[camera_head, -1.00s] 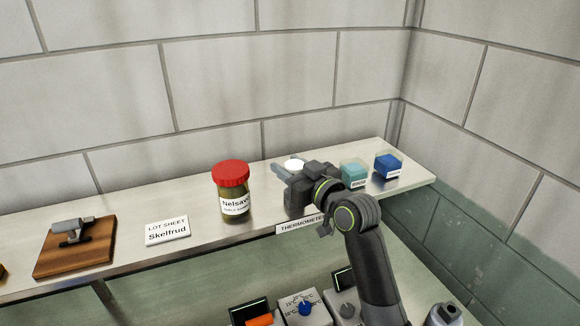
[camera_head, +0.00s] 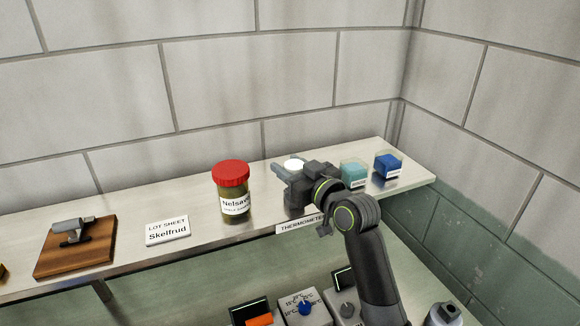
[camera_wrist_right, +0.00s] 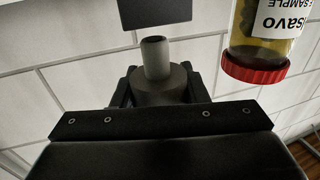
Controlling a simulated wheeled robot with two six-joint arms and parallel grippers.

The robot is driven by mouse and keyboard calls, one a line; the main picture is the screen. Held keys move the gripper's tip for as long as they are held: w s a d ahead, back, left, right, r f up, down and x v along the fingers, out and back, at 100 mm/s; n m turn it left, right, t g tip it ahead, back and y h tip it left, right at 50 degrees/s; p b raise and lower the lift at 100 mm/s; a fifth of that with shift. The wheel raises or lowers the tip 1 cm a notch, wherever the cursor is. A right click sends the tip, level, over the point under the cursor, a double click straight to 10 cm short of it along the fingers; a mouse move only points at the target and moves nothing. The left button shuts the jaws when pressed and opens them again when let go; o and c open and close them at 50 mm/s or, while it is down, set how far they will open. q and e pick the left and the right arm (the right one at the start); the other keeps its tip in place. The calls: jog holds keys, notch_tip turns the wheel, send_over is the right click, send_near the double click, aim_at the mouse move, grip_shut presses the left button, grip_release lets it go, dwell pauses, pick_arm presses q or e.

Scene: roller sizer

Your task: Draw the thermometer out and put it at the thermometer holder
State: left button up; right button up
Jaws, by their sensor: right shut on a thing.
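My right gripper (camera_head: 288,180) is over the shelf, just right of the red-lidded jar and above the label strip that begins THERMOMETE (camera_head: 300,224). It is shut on what looks like the thermometer. A white round top (camera_head: 294,163) shows just behind the fingers. In the right wrist view a grey stepped cylinder (camera_wrist_right: 156,58) stands between the jaws, with a dark plate beyond it. The gripper hides most of the thermometer and the holder spot in the head view, so I cannot tell whether it touches the shelf. My left gripper is not in view.
The sample jar (camera_head: 231,190) stands close left of the gripper. A teal box (camera_head: 354,173) and a blue box (camera_head: 388,165) stand to its right. A lot sheet card (camera_head: 167,230) and a wooden board (camera_head: 75,247) are further left. Control boxes (camera_head: 300,306) sit below the shelf (camera_head: 125,245).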

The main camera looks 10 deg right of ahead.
jog(key=shift+f+b, duration=1.55)
jog(key=shift+f, duration=0.4)
jog(key=o, duration=1.1)
jog(key=shift+o, duration=0.2)
jog(key=shift+s, duration=0.1)
jog(key=b+v, duration=0.4)
jog(key=v, duration=1.3)
jog(key=shift+s+r, duration=0.1)
jog(key=shift+r, duration=0.05)
